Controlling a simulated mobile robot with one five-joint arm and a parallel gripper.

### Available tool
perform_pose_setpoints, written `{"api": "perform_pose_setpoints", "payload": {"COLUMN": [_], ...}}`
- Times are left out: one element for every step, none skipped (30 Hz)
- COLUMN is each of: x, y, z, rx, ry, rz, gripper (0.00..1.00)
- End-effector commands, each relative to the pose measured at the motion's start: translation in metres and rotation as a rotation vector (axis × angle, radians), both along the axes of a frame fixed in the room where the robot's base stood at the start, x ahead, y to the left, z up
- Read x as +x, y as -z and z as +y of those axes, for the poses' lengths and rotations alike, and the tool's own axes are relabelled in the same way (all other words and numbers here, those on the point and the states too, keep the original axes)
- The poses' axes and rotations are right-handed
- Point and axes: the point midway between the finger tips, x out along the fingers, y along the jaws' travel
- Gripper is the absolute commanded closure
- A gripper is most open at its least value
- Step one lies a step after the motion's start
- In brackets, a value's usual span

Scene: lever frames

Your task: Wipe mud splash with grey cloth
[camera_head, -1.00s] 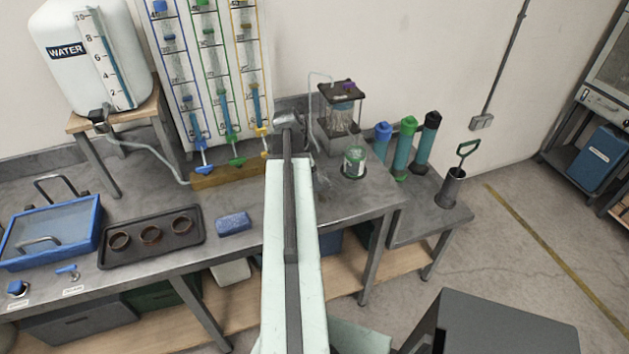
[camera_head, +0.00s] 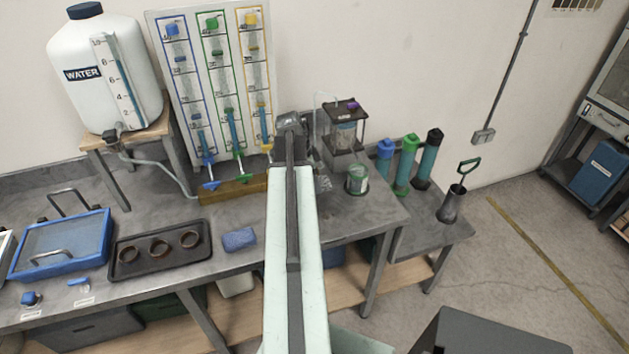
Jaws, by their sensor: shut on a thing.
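My gripper (camera_head: 290,125) is at the far end of my pale arm, over the back of the bench between the tube board and the pump-like stand. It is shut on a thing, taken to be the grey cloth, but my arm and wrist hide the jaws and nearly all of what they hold. Small dark marks, possibly the mud splash (camera_head: 323,183), show on the bench just right of my arm. They are too small to be sure of, and my arm may cover more of them.
Left of my arm are a blue sponge-like block (camera_head: 239,239), a dark tray (camera_head: 118,266) with 3 brown rings, and a blue-framed box (camera_head: 104,220). Close on the right stand a green-rimmed jar (camera_head: 357,180) and a dark-topped stand (camera_head: 342,135). The tube board (camera_head: 219,132) stands behind.

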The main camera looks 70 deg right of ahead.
Motion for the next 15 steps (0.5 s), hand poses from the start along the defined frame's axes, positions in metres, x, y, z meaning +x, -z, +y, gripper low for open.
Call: {"api": "perform_pose_setpoints", "payload": {"x": [-0.0002,-0.0003,-0.0003,-0.0002,-0.0004,-0.0004,-0.0003,-0.0004,-0.0004,-0.0004,-0.0004,-0.0004,-0.0004,-0.0004,-0.0004], "y": [-0.0123,-0.0150,-0.0172,-0.0178,-0.0175,-0.0165,-0.0157,-0.0150,-0.0148,-0.0148,-0.0148,-0.0154,-0.0164,-0.0182,-0.0214], "z": [0.0000,0.0001,0.0000,0.0001,0.0001,0.0001,0.0001,0.0001,0.0001,0.0001,0.0001,0.0001,0.0001,0.0001,0.0001], "rx": [0.000,0.000,0.001,0.001,0.001,0.001,0.000,0.000,0.000,0.000,0.000,0.000,0.000,0.000,0.000], "ry": [0.000,0.000,0.000,0.000,0.000,0.000,0.000,0.000,0.000,0.000,0.000,0.000,0.000,0.000,0.000], "rz": [0.000,0.000,0.001,0.001,0.001,0.001,0.001,0.001,0.001,0.001,0.001,0.001,0.001,0.001,0.001], "gripper": [0.80,0.80,0.80,0.80,0.80,0.80,0.80,0.80,0.80,0.80,0.80,0.80,0.80,0.80,0.80]}}
